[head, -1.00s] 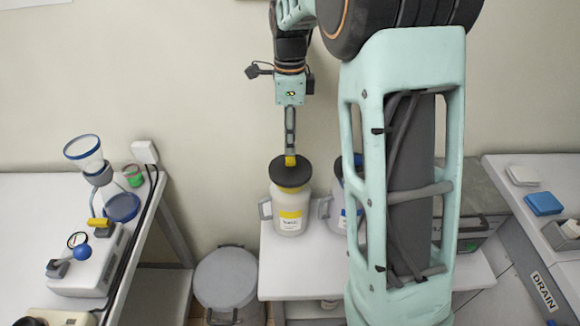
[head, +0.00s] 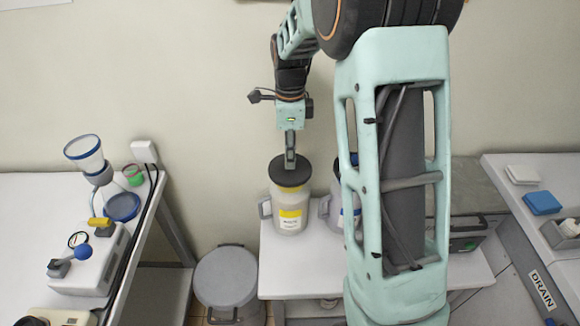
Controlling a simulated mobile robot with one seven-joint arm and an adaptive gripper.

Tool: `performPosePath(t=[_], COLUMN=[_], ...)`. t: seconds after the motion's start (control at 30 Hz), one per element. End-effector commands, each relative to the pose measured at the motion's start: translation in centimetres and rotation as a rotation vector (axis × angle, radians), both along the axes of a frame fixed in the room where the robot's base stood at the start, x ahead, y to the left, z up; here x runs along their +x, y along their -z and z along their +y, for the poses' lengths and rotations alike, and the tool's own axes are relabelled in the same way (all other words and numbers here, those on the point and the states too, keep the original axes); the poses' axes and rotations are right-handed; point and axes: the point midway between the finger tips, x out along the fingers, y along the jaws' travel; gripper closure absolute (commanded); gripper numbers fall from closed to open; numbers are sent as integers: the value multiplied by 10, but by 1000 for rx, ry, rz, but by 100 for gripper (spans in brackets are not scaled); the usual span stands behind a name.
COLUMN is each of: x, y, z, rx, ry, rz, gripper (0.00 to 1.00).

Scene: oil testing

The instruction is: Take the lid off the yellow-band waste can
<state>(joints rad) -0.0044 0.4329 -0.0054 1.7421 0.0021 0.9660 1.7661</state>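The yellow-band waste can (head: 289,199) is a pale grey can with side handles and a yellow label. It stands upright on the white table in the middle of the head view. Its dark round lid (head: 276,176) sits on its top. My gripper (head: 290,163) points straight down over the middle of the lid, with its fingertips at the lid's top. The fingers are seen edge-on, so I cannot tell whether they are open or shut on anything. No yellow part shows on top of the lid; the fingers cover that spot.
A similar can with a blue label (head: 335,208) stands just to the right, partly behind my arm. The white table (head: 300,273) is bare in front. A large grey lidded bin (head: 226,276) is on the floor to the left. Side benches (head: 35,200) hold lab equipment.

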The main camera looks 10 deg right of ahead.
Motion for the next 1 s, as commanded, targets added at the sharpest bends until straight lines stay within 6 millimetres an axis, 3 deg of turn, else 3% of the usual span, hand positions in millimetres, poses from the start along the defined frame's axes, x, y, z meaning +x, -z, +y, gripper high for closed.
performPosePath(t=[0.13, 0.57, 0.83, 1.0], x=[0, 1, 1, -26], y=[0, -8, -38, -70], z=[0, 0, 0, 4], rx=[0, 0, 1, 2], ry=[0, 0, -1, -2], rz=[-1, -2, -1, -2], gripper=[100, 100, 100, 100])
